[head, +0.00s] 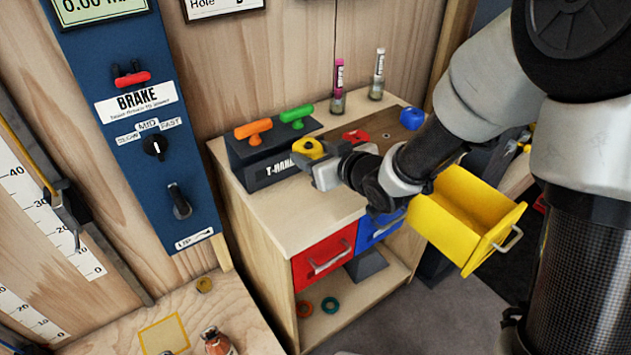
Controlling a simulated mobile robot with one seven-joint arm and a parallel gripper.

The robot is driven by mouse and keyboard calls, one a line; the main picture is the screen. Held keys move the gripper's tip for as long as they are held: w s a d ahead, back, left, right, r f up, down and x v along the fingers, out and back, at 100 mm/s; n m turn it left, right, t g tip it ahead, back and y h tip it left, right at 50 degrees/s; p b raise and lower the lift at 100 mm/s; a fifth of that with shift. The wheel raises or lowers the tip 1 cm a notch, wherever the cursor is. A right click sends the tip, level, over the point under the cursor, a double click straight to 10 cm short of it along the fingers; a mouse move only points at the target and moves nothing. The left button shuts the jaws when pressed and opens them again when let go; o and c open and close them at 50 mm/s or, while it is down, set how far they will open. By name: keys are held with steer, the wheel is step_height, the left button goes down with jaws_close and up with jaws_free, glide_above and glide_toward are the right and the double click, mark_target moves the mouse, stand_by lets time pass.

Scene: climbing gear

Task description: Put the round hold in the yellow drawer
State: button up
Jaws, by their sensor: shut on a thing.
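My gripper (322,168) is shut on a yellow hold (308,148), rounded with a dark middle, which I take to be the round hold. It is above the cabinet top, in front of the T-handle block; the exact height is hard to tell. The yellow drawer (462,218) is pulled out at the cabinet's right, below and to the right of my gripper. Its inside looks empty where I can see it; my arm hides part of its left end.
A red hold (356,136) and a blue hold (412,118) are on the cabinet top (283,210). Orange (253,129) and green (297,114) T-handles stand in the dark block (262,160). Two small tubes stand behind. The red drawer (325,256) is shut.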

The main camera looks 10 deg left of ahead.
steer(key=shift+f+b, duration=0.75)
steer(key=shift+f, duration=2.7)
steer(key=shift+f, duration=0.2)
steer(key=o, duration=1.2)
